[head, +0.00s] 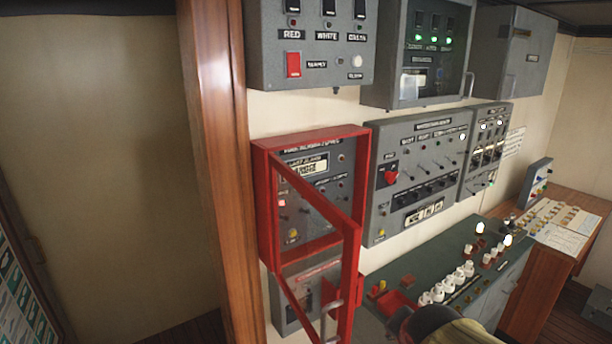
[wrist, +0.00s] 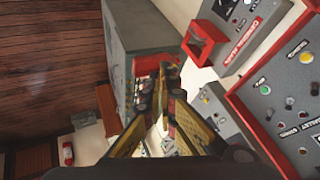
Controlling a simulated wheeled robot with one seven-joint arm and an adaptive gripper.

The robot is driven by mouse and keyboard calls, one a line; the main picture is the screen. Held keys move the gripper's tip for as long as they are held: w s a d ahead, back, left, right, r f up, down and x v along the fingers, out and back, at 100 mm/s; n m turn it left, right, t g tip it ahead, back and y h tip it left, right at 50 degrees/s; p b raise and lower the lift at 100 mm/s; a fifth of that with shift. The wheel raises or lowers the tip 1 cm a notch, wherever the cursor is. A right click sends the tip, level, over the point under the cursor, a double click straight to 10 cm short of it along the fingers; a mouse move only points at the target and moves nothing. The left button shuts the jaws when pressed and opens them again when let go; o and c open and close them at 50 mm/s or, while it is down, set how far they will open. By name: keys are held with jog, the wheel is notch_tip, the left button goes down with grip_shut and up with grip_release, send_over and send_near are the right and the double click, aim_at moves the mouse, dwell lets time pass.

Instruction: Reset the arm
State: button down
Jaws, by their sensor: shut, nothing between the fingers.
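My gripper (wrist: 164,78) shows in the wrist view, its yellow and dark fingers running up from the bottom edge to tips that are close together. It is shut and holds nothing. In the head view, a dark and yellowish rounded part of my arm shows at the bottom edge, in front of the console; the fingers cannot be made out there. The red-framed alarm panel (head: 310,205) is on the wall left of that part. Its red frame door (head: 352,250) stands swung open towards the camera.
A green-topped console (head: 440,262) with white knobs and a red tray runs under grey wall panels (head: 420,165). A wooden desk (head: 585,205) stands at the right. A wooden post (head: 222,150) rises at the left. The wrist view shows open plank floor (wrist: 50,50).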

jog(key=s+f+n+g+b, duration=0.1)
jog(key=s+f+n+b, duration=0.3)
jog(key=s, duration=0.5)
jog(key=s+a+f+n+g+y+b, duration=0.1)
jog(key=s+f+n+b, duration=0.4)
jog(key=s+f+b, duration=0.2)
jog(key=s+b, duration=0.2)
jog(key=s, duration=0.1)
jog(key=shift+s+b, duration=0.15)
jog(key=shift+b, duration=0.15)
